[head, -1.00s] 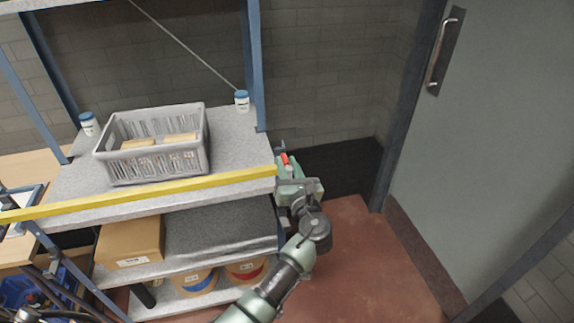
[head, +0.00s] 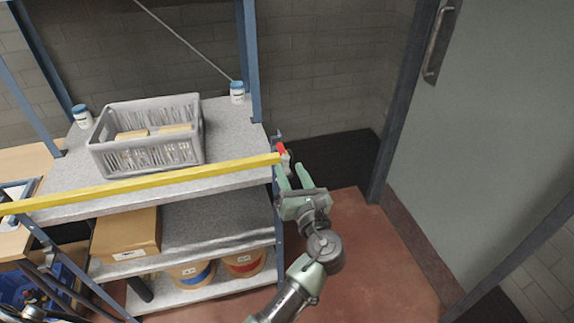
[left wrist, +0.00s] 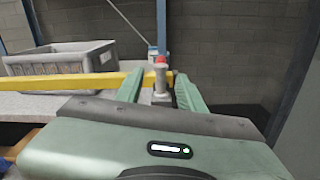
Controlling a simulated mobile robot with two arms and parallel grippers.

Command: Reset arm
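My left gripper (head: 291,168) is beside the right end of the shelf rack, with its fingers apart and nothing held between them. In the left wrist view its two green fingers (left wrist: 159,82) stand on either side of a small grey fitting with a red top (left wrist: 160,72), which appears just beyond them. The red top also shows in the head view (head: 281,149), at the rack's right end. I cannot tell whether a finger touches the fitting.
A yellow bar (head: 140,184) runs along the front of the top shelf (head: 235,137). A grey crate (head: 147,158) and two small white jars stand there. A cardboard box (head: 128,233) and spools are below. A grey door (head: 500,120) is at right; red floor (head: 375,260) between is clear.

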